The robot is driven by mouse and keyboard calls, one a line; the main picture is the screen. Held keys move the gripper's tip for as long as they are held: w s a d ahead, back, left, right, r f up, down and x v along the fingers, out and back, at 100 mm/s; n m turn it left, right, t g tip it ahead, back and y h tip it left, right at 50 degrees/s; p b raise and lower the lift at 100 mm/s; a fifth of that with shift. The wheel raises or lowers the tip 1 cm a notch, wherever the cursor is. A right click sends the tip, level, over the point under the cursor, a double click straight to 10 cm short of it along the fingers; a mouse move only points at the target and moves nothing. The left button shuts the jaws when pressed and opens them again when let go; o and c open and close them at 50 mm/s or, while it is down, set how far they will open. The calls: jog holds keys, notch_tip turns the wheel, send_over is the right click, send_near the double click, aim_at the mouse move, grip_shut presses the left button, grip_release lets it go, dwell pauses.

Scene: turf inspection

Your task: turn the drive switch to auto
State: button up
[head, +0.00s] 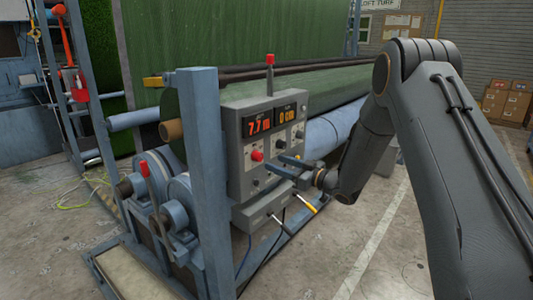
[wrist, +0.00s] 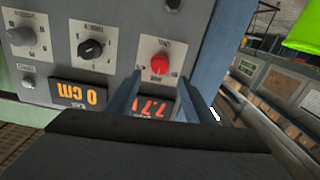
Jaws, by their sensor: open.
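The control panel (head: 236,165) is a grey box on the machine's frame. A grey knob (wrist: 22,35) is farther along. Which knob is the drive switch I cannot read. My gripper (head: 273,163) is open in front of the panel; in the wrist view its fingers (wrist: 160,77) point towards the red knob, one on each side, apparently not touching it.
Two lit displays (head: 258,123) sit above the knobs. A red lamp (head: 269,60) tops the panel. A blue post (head: 204,180) stands close left of it. A lower grey box (head: 260,212) has a yellow-handled lever (head: 304,202).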

aim_at(262, 157)
jog(key=p+x, duration=0.2)
jog(key=x, duration=0.5)
jog(key=c, duration=1.1)
jog(key=shift+o, duration=0.2)
jog(key=m+b, duration=0.2)
jog(key=m, duration=0.3)
jog(key=shift+w+f+m, duration=0.1)
jog(key=shift+m, duration=0.2)
jog(key=m+b, duration=0.1)
jog(key=m, duration=0.5)
jog(key=shift+d, duration=0.1)
jog(key=shift+m, duration=0.3)
